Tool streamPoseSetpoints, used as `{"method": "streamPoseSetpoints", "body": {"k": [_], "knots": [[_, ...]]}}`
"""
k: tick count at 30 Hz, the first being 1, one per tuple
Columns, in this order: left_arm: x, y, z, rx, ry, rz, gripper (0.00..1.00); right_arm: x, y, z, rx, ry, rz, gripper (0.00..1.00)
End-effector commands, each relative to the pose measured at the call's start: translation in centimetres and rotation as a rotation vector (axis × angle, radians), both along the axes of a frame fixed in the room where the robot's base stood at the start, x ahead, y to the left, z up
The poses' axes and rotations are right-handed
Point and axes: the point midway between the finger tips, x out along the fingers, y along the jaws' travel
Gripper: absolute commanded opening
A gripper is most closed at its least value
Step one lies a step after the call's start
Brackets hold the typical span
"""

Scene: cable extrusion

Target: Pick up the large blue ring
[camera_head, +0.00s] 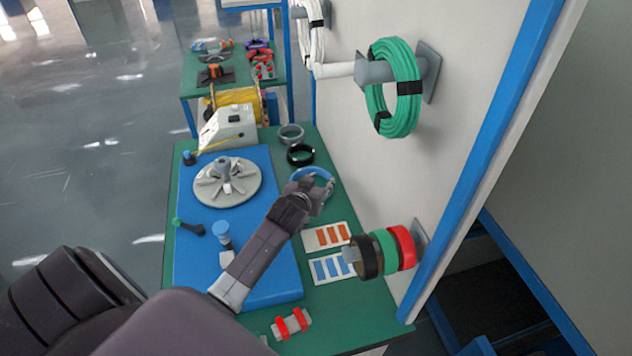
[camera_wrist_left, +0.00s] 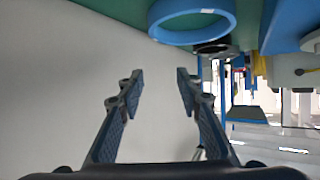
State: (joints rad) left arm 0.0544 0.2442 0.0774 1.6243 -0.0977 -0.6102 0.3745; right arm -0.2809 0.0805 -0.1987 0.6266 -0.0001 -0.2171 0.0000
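The large blue ring (camera_head: 312,176) lies on the green table, near the white wall panel. In the left wrist view the blue ring (camera_wrist_left: 192,20) shows at the top, ahead of the fingertips and apart from them. My left gripper (camera_head: 314,190) is over the near side of the ring in the head view and hides part of it. In the left wrist view my left gripper (camera_wrist_left: 158,78) has its two fingers spread, with nothing between them. My right gripper is not in view.
A black ring (camera_head: 300,154) and a grey ring (camera_head: 291,133) lie behind the blue ring. A round grey turntable (camera_head: 228,183) stands on the blue board to the left. Cards (camera_head: 326,237) lie nearer. A green cable coil (camera_head: 404,88) hangs on the wall.

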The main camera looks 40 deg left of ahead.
Motion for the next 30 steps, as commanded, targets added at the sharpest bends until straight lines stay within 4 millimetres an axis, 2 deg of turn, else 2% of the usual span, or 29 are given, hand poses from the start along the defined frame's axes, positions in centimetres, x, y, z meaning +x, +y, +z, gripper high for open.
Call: {"method": "streamPoseSetpoints", "body": {"k": [1,11,18,22,30], "knots": [[0.0,0.0,-1.1,0.0,0.001,0.0,0.32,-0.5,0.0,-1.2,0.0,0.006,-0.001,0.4],[0.0,0.0,-4.5,0.0,0.001,0.0,0.32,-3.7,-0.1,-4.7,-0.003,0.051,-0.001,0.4],[-0.1,0.0,-6.6,0.0,0.001,0.0,0.32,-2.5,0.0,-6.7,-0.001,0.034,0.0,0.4],[0.5,0.1,-7.0,0.0,0.001,0.0,0.32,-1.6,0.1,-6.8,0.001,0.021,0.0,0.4],[2.2,0.6,-7.8,0.0,0.001,0.001,0.32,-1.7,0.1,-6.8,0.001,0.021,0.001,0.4]]}}
